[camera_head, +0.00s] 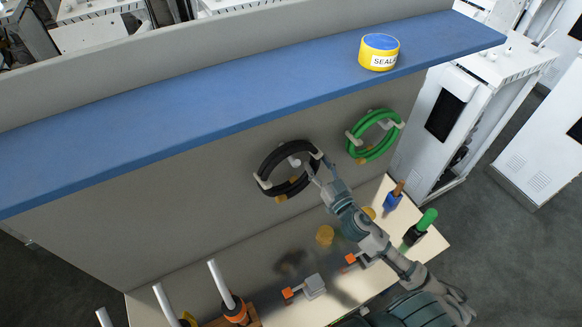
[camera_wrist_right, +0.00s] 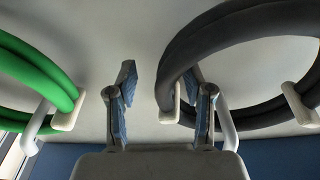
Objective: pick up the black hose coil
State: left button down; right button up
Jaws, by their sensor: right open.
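The black hose coil (camera_head: 263,166) hangs on pale hooks on the grey panel under the blue shelf. My right gripper (camera_head: 318,172) is at the right side of this coil, with its arm coming up from the lower right. In the right wrist view the right gripper (camera_wrist_right: 165,80) is open. The near side of the black coil (camera_wrist_right: 235,28) shows between its two blue-padded fingers, with one finger overlapping the coil's opening. I cannot tell whether either finger touches the hose. My left gripper is not in view.
A green hose coil (camera_head: 387,144) hangs just right of the black one and shows in the wrist view (camera_wrist_right: 30,68). A yellow tub (camera_head: 367,60) stands on the blue shelf (camera_head: 200,110). Pegs, tools and small parts are on the pale lower bench (camera_head: 425,246).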

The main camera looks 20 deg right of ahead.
jog(key=shift+w+d, duration=0.15)
jog(key=shift+w, duration=0.35)
jog(key=shift+a, duration=0.4)
jog(key=shift+c, duration=0.7)
jog(key=shift+a+r, duration=0.15)
jog(key=shift+a, duration=0.15)
jog(key=c, duration=0.8)
grip_shut()
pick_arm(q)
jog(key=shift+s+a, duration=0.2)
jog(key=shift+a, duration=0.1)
pick_arm(e)
jog(key=shift+d, duration=0.1)
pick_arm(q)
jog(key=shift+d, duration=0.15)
pick_arm(e)
jog(key=shift+d, duration=0.2)
